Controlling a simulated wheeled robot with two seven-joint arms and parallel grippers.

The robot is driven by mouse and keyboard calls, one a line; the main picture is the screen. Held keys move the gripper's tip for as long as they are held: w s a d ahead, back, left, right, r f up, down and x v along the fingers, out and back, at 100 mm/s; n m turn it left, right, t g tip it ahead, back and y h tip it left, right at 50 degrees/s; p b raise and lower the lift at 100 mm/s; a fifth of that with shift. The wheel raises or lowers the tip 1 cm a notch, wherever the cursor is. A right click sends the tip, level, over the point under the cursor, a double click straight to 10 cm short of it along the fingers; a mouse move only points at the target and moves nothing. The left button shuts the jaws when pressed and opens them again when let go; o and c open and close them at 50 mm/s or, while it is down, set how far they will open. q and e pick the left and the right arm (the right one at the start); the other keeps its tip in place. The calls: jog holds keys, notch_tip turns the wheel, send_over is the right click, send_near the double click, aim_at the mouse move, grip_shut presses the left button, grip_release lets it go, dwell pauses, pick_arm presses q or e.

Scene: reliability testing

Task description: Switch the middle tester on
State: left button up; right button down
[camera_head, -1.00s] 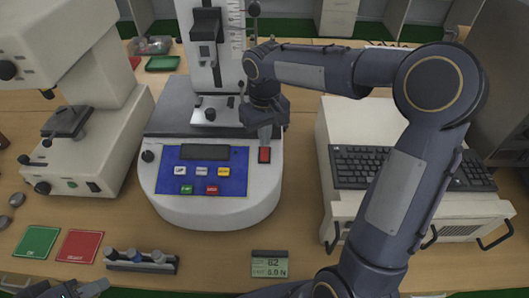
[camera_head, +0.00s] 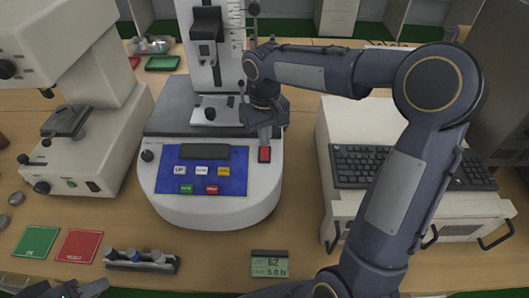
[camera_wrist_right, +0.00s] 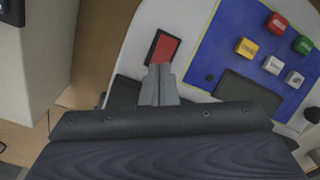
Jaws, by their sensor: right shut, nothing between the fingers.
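The middle tester (camera_head: 215,212) is a white machine with a rounded base, a blue panel (camera_head: 230,187) with several coloured buttons, a dark display and a ruled column. Its red switch (camera_head: 264,155) sits in a black frame at the right of the base; it also shows in the right wrist view (camera_wrist_right: 165,48). My right gripper (camera_head: 265,143) is shut and empty, its tips at the switch's edge. In the right wrist view its fingertips (camera_wrist_right: 160,68) overlap the switch's lower end; I cannot tell whether they touch. My left gripper (camera_head: 85,289) shows only partly at the bottom left edge.
A white microscope-like machine (camera_head: 110,110) stands at left, a white cabinet (camera_head: 350,120) with a keyboard (camera_head: 370,165) at right. In front lie a green card (camera_head: 36,241), a red card (camera_head: 79,245), a rack of small parts (camera_head: 141,262) and a small display (camera_head: 270,264).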

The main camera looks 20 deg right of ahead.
aim_at(266, 150)
jog(key=shift+s+f+b, duration=0.1)
jog(key=shift+f+b, duration=0.65)
jog(key=shift+f, duration=0.4)
notch_tip(266, 150, up, 8)
jog(key=p, duration=0.6)
jog(key=shift+f, duration=0.25)
dwell(0.5)
jog(key=s+a+r+m+t+y, duration=0.1)
jog(key=s+t, duration=0.4)
jog(key=s, duration=1.7)
jog(key=m+y, duration=0.1)
jog(key=y, duration=0.1)
jog(key=shift+s+a+r+m+t+y, duration=0.2)
jog(key=shift+a+m+t+y, duration=0.1)
jog(key=shift+y, duration=0.1)
